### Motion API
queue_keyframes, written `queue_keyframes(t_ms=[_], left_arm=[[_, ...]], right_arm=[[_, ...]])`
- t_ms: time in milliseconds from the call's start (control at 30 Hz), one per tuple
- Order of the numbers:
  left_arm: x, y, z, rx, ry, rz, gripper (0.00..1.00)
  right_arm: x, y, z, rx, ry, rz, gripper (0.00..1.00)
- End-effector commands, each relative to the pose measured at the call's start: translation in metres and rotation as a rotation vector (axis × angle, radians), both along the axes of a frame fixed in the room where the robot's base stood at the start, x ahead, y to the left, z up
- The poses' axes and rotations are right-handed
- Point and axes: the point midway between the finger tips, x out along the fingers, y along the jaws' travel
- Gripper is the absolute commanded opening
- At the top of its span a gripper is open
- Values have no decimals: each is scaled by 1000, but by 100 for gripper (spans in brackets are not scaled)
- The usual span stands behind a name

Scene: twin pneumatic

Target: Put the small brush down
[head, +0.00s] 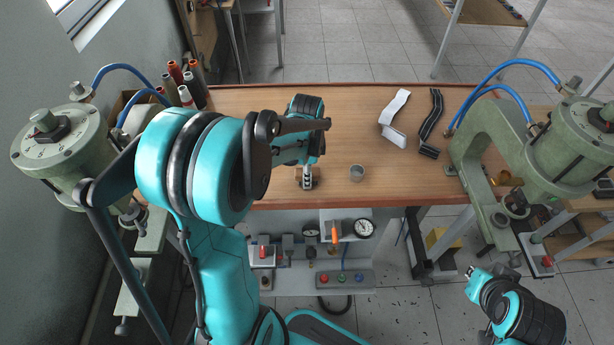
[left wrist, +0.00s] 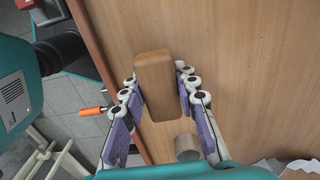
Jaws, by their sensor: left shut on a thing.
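In the left wrist view my left gripper (left wrist: 160,92) is shut on the small brush (left wrist: 154,80). What shows of the brush is a brown wooden block between the two padded fingers; no bristles show. The brush is mostly hidden there by the gripper. I cannot tell whether it touches the table. My right arm is at the lower right, off the table; its fingers are not clear.
A white strap (head: 394,117) and a black strap (head: 431,125) lie on the table's right side. Green pneumatic presses stand at the left (head: 62,148) and right (head: 568,150). Spools (head: 186,94) stand at the back left. A gauge panel (head: 345,280) is below the front edge.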

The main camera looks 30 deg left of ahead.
Motion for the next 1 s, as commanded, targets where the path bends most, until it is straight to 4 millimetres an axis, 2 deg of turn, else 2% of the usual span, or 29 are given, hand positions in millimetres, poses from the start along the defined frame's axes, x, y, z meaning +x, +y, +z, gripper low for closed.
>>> queue_keyframes(t_ms=[667,700,733,1000], left_arm=[[0,0,-11,-1,1,0,0],[-1,-1,-11,-1,1,0,40],[-1,-1,-11,-1,1,0,48],[0,0,-11,-1,1,0,50]], right_arm=[[0,0,-9,0,0,0,0],[0,0,-9,0,0,0,0],[0,0,-9,0,0,0,0],[0,0,-9,0,0,0,0]])
